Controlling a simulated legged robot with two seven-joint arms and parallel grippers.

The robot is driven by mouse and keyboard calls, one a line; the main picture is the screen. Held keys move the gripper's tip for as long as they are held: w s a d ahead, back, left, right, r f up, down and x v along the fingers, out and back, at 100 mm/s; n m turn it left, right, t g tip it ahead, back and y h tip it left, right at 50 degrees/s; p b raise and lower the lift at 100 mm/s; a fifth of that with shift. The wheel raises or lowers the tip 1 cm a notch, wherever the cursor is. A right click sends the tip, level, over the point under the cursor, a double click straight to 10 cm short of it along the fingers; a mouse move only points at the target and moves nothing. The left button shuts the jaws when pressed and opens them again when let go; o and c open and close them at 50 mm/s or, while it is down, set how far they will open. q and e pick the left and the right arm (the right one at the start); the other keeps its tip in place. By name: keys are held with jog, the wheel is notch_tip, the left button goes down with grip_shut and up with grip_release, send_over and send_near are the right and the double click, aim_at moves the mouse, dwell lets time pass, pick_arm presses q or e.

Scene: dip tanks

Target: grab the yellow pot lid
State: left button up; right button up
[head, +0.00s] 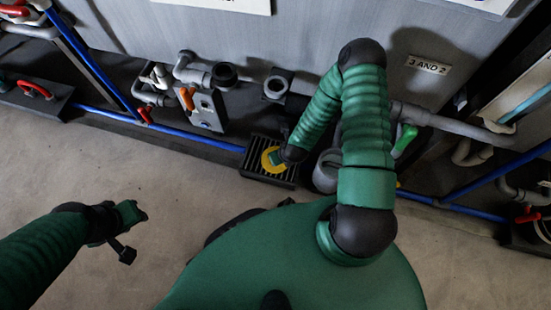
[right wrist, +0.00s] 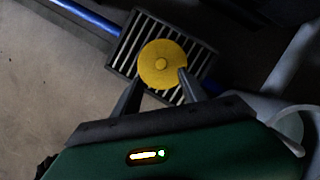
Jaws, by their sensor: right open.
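The yellow pot lid (head: 268,161) is a round disc lying on a dark slatted grate box at the foot of the tank. In the right wrist view the lid (right wrist: 160,56) shows a small round knob in its middle. My right gripper (right wrist: 160,77) is open, with one finger on each side of the lid's near part. The right fingertip overlaps the lid's edge in the picture; I cannot tell whether it touches. In the head view my right gripper (head: 279,158) partly covers the lid. My left gripper (head: 132,213) is over bare floor at the left, away from the lid; its jaws are unclear.
The slatted grate box (head: 247,160) stands on the floor beside a blue pipe (head: 205,135). Grey pipes and valves (head: 225,75) line the grey tank wall (head: 250,40) behind. A grey cylinder (head: 325,175) stands just right of the grate. The floor (head: 120,170) at the left is clear.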

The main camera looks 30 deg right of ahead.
jog(key=b+x, duration=0.2)
jog(key=x, duration=0.3)
jog(key=shift+f, duration=0.15)
jog(key=b+x, duration=0.4)
jog(key=shift+s+f+b, duration=0.1)
jog(key=shift+f+b, duration=0.25)
jog(key=shift+f, duration=0.1)
jog(key=shift+w+d+f, duration=0.1)
jog(key=shift+w+f, duration=0.1)
jog(key=shift+f, duration=0.05)
jog(key=shift+r, duration=0.2)
pick_arm(q)
jog(key=s+x, duration=0.1)
jog(key=x, duration=0.6)
jog(key=shift+s+f, duration=0.3)
jog(key=shift+f, duration=0.25)
pick_arm(e)
grip_shut()
